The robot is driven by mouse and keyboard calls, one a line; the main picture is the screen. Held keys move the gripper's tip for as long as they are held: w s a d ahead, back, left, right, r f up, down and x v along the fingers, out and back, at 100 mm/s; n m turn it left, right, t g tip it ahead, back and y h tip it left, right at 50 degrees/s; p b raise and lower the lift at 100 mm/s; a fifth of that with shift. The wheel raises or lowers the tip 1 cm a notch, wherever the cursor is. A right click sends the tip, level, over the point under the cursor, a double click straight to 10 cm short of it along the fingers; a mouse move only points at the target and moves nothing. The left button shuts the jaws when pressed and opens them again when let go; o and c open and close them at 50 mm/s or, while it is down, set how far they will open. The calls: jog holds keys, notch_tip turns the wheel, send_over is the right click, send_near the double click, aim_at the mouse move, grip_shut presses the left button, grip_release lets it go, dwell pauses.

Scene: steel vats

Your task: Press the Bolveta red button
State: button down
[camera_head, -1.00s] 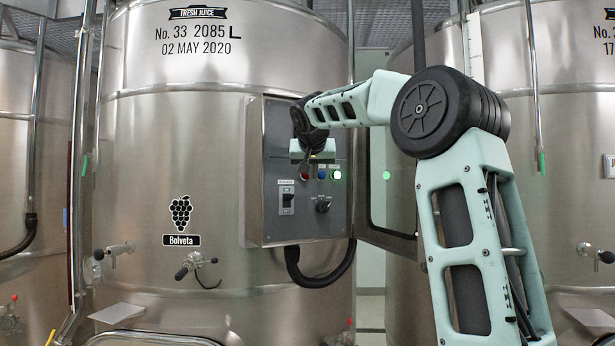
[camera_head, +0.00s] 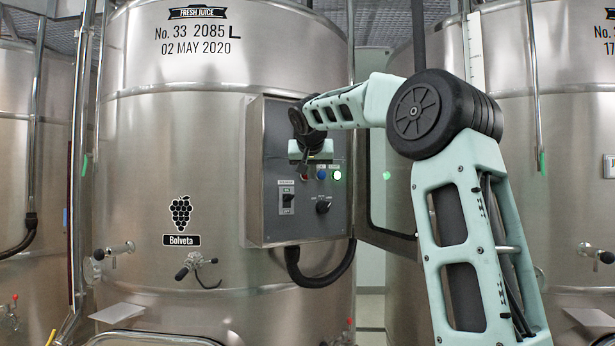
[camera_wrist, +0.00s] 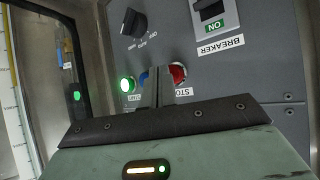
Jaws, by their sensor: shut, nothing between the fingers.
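The Bolveta vat (camera_head: 145,200) carries a grey control panel (camera_head: 266,220). Its red button (camera_wrist: 178,72), labelled STOP, shows in the wrist view just right of my fingers, partly covered by them. In the head view the red button (camera_head: 304,177) peeks out below my gripper (camera_head: 305,164). My gripper (camera_wrist: 159,88) is shut and empty, its fingers pointing at the panel close to the red button. I cannot tell whether they touch it. A blue button (camera_wrist: 144,73) is partly hidden behind the fingers, and a lit green button (camera_wrist: 127,84) is left of them.
The panel also has a breaker switch (camera_head: 286,198) and a black rotary knob (camera_head: 323,205). The open panel door (camera_head: 386,215) stands to the right. A black hose (camera_head: 318,278) hangs below the box, and taps (camera_head: 193,264) stick out of the vat.

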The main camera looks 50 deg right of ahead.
jog(key=shift+w+d, duration=0.1)
jog(key=shift+w, duration=0.25)
dwell(0.3)
dwell(0.4)
jog(key=shift+s+a+b, duration=0.25)
jog(key=shift+s+b, duration=0.15)
jog(key=shift+s, duration=0.35)
jog(key=shift+s+a+b, duration=0.25)
jog(key=shift+s+b, duration=0.25)
jog(key=shift+s, duration=0.3)
jog(key=shift+s+a+b, duration=0.25)
jog(key=shift+s+b, duration=0.25)
jog(key=shift+s, duration=0.3)
jog(key=shift+s+a+b, duration=0.25)
jog(key=shift+s+b, duration=0.25)
jog(key=shift+s, duration=0.3)
